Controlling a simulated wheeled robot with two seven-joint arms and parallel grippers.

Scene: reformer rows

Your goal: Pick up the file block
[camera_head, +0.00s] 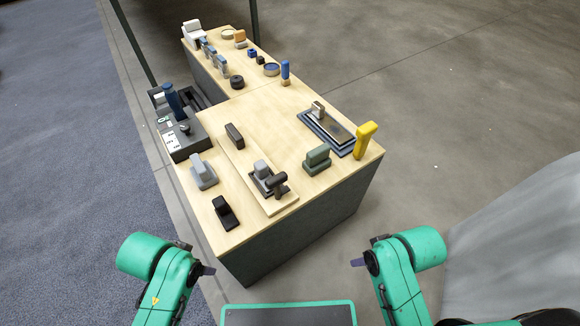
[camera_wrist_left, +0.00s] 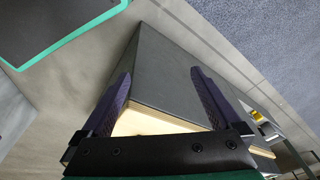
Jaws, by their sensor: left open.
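Several block-like tools stand on the wooden bench top; I cannot tell for sure which is the file block. Candidates are a dark green block with a raised grip (camera_head: 317,160), a light grey block (camera_head: 203,172), a black block (camera_head: 225,213) and a dark brown block (camera_head: 234,135). My left gripper (camera_head: 209,271) is off the bench's near edge, below and apart from all of them. In the left wrist view its fingers (camera_wrist_left: 163,100) are spread and empty, with the bench side behind. My right gripper (camera_head: 357,262) is apart from the bench at right; its opening does not show clearly.
The L-shaped bench (camera_head: 255,218) has a board with a grey and black tool (camera_head: 265,178), a layered dark plate (camera_head: 325,132), a yellow upright tool (camera_head: 365,138) and a dark tray (camera_head: 186,140). Smaller items line the far arm. Floor is clear to the right.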

